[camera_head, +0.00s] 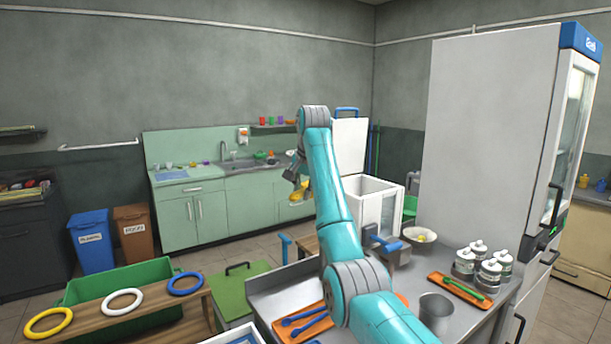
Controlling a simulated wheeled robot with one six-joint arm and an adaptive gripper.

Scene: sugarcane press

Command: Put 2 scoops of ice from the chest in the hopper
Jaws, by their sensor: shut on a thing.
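My gripper (297,178) is at the end of my raised teal arm, in front of the green sink counter. It is shut on a yellow tool (302,190), which looks like a scoop; my arm partly hides it, and I cannot tell whether it holds ice. The white chest (367,207) stands behind and right of my arm with its lid (349,142) raised. Its inside is mostly out of sight. A grey metal box (399,255) with a blue handle sits on the steel table behind my arm; I cannot tell whether it is the hopper.
The steel table (470,325) holds a metal cup (436,313), several white jars (478,262), an orange tray (454,291) and a bowl (418,238). A tall white fridge (490,150) stands right. A wooden bench (112,312) with rings and a green box (236,296) are front left.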

